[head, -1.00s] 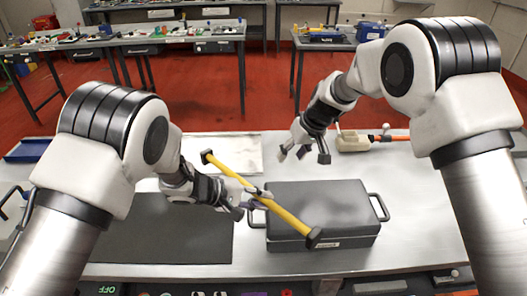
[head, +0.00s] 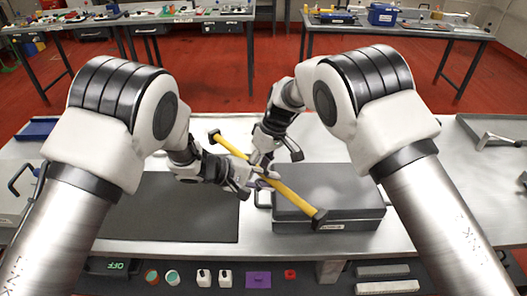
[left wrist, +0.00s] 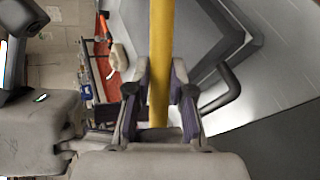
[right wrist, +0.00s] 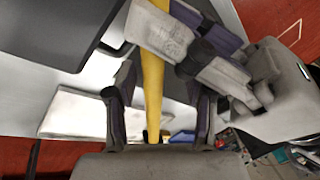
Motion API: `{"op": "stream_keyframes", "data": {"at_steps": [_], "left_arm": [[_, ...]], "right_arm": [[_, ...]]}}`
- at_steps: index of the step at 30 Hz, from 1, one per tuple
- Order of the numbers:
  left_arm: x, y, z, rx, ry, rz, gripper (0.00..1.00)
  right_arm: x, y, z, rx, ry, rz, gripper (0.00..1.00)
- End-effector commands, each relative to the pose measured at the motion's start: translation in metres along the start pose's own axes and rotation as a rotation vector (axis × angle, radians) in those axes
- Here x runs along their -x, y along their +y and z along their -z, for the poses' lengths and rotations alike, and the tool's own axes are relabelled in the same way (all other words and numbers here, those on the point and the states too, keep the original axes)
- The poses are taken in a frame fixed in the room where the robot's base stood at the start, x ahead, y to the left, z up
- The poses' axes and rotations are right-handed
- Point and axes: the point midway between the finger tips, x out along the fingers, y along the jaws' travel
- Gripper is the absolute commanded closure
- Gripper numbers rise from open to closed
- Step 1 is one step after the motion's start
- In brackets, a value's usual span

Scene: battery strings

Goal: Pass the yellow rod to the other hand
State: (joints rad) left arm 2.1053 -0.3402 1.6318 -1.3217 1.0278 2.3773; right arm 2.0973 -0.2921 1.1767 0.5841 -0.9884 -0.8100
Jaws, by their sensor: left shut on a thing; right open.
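The yellow rod (head: 290,195) has dark end caps and slants down to the right above the table. It also shows in the left wrist view (left wrist: 161,50) and the right wrist view (right wrist: 152,85). My left gripper (head: 260,183) is shut on the rod near its middle; its fingers (left wrist: 160,105) flank the rod. My right gripper (head: 268,163) is just above and beside the left one. Its open fingers (right wrist: 160,112) stand apart on both sides of the rod, with gaps visible. In the right wrist view, the left gripper's fingers cover part of the rod.
A dark grey case (head: 350,196) with side handles lies under the rod's lower end. A dark mat (head: 170,215) lies to the left on the metal table (head: 430,190). A blue tray (head: 38,129) is at the far left. Other workbenches stand behind.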

Motion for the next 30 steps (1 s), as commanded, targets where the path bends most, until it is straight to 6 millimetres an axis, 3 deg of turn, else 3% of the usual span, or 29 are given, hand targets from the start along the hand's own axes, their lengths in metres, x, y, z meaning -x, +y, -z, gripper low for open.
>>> {"op": "stream_keyframes", "data": {"at_steps": [9,10,14,19,20,21,22,30], "left_arm": [[0.0002,0.0008,0.0001,-0.001,0.0,-0.001,1.0],[0.0002,0.0008,0.0001,-0.001,0.0,-0.001,1.0],[0.0002,0.0009,0.0002,-0.001,0.0,-0.001,1.0],[0.0001,0.0013,0.0003,-0.003,0.001,-0.002,1.0],[0.0001,0.0015,0.0003,-0.003,0.001,-0.002,0.67],[0.0002,0.0014,0.0003,-0.003,0.001,-0.002,0.53],[0.0002,0.0013,0.0002,-0.002,0.0,-0.002,0.49],[0.0006,0.0006,0.0001,-0.001,0.0,-0.001,0.49]], "right_arm": [[-0.0066,-0.0001,0.0,0.0,0.0,0.0,0.48],[-0.0066,-0.0001,-0.0001,0.0,0.0,0.0,0.51],[-0.0064,-0.0001,0.0,0.0,0.0,0.0,0.97],[-0.0067,-0.0007,-0.0003,0.0,-0.001,0.001,1.0],[-0.0062,-0.0008,0.0,0.0,-0.001,0.001,1.0],[-0.0063,-0.0008,-0.0001,0.0,-0.001,0.001,1.0],[-0.0062,-0.0008,0.0,0.0,-0.001,0.001,1.0],[-0.0058,-0.0002,0.0002,0.0,0.001,0.0,1.0]]}}
